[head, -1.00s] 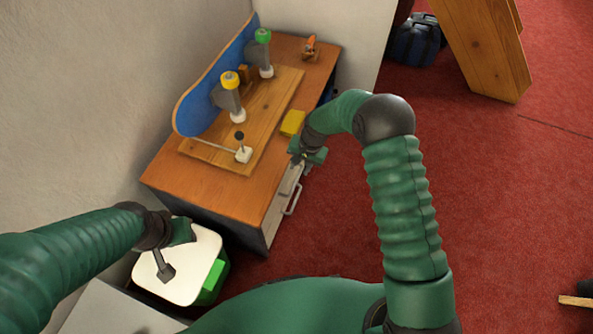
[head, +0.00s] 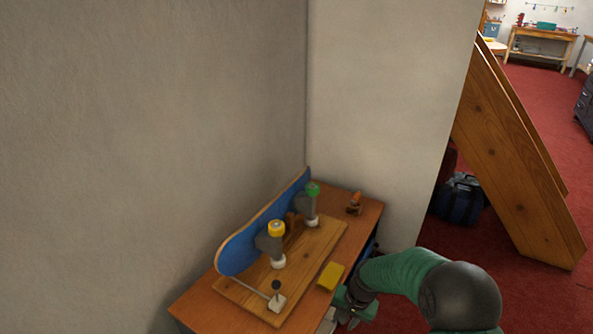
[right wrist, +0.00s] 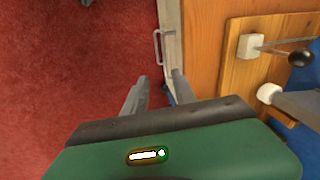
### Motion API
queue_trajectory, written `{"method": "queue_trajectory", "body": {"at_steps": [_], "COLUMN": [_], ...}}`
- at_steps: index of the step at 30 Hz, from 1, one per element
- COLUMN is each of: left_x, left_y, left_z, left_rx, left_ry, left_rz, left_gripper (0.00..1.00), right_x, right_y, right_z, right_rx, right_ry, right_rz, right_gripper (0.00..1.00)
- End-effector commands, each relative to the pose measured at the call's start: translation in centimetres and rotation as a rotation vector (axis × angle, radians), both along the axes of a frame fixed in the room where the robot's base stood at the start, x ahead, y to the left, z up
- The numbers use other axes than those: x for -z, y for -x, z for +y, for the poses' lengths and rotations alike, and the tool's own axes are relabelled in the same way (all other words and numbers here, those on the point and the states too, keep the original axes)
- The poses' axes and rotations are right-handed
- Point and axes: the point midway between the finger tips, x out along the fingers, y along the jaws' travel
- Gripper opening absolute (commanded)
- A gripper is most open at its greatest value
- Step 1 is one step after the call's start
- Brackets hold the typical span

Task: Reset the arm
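My right gripper (head: 350,308) is at the bench's right edge, just beside a yellow block (head: 331,276) in the head view. In the right wrist view (right wrist: 160,82) its two fingers are apart with nothing between them, above the red floor and the bench's side. My right arm bends in from the lower right of the head view. My left arm and gripper are in neither current view.
A wooden bench (head: 196,303) carries a wooden board (head: 320,250) with a blue skateboard (head: 240,250) and a white lever block (head: 277,303). A small orange-handled tool (head: 355,203) lies at the back. Walls stand behind; a wooden slanted panel (head: 510,160) is at right.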

Motion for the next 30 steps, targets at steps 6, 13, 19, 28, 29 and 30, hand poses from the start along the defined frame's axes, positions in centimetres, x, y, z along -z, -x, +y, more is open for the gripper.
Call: {"method": "queue_trajectory", "body": {"at_steps": [6, 13, 19, 28, 29, 30], "left_x": [0.0, 0.0, -5.0, -15.7, -17.0, -18.6], "left_y": [0.0, 0.0, 0.0, -0.1, -0.1, -0.1], "left_z": [0.0, 0.0, 0.0, 0.0, 0.0, 0.0], "left_rx": [0.0, 0.0, 0.0, 0.0, 0.0, 0.0], "left_ry": [0.0, 0.0, 0.0, 0.0, 0.0, 0.0], "left_rz": [0.0, 0.0, -0.001, 0.0, 0.0, 0.0], "left_gripper": [0.36, 0.36, 0.36, 0.36, 0.36, 0.36], "right_x": [-7.1, -10.2, -15.5, -26.2, -27.5, -29.1], "right_y": [8.2, 16.8, 19.7, 19.7, 19.7, 19.7], "right_z": [-2.0, -3.4, -3.7, -3.7, -3.7, -3.7], "right_rx": [-0.226, -0.408, -0.471, -0.467, -0.467, -0.467], "right_ry": [0.114, 0.189, 0.209, 0.208, 0.208, 0.208], "right_rz": [-0.072, -0.121, -0.133, -0.131, -0.131, -0.131], "right_gripper": [0.33, 0.33, 0.33, 0.33, 0.33, 0.33]}}
